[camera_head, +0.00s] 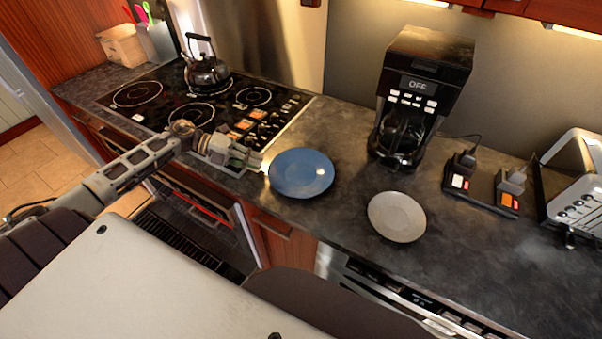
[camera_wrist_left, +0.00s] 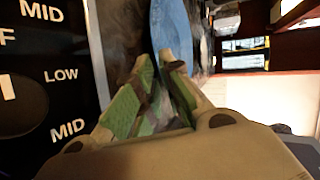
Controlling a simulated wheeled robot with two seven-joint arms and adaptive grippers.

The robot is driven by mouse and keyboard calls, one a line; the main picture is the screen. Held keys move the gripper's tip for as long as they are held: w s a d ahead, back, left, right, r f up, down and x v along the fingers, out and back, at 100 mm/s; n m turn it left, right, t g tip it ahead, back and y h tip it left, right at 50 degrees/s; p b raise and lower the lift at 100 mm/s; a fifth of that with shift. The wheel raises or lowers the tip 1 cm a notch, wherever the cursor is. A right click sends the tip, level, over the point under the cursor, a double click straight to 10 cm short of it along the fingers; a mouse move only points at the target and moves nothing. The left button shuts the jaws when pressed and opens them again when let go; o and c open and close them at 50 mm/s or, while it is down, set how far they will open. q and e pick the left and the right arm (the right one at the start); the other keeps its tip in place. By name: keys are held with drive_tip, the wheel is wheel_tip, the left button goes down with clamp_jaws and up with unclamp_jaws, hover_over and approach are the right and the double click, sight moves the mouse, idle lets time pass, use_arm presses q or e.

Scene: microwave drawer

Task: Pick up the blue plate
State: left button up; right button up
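The blue plate (camera_head: 301,173) is right of the stove, at the counter's front edge. I cannot tell whether it rests on the counter or is slightly lifted. My left gripper (camera_head: 262,163) reaches in from the left and meets the plate's left rim. In the left wrist view, its green-padded fingers (camera_wrist_left: 160,62) come nearly together at the tips. The blue plate (camera_wrist_left: 172,28) shows almost edge-on there, running away from the fingertips, and they look closed on its rim. The exact contact is partly hidden by the fingers. My right gripper is not in view.
A pale grey plate (camera_head: 397,217) lies on the counter, right of and apart from the blue one. A coffee maker (camera_head: 424,85) stands behind them. The stove (camera_head: 200,98) with a kettle (camera_head: 206,70) is at left, a toaster (camera_head: 578,190) at far right.

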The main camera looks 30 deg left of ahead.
sight(269, 166)
use_arm(q)
drive_tip(key=shift+d, duration=0.1)
drive_tip(key=shift+x, duration=0.95)
drive_tip(key=shift+p+x, duration=0.5)
drive_tip(key=shift+x, duration=1.05)
clamp_jaws()
drive_tip(key=shift+r, duration=0.15)
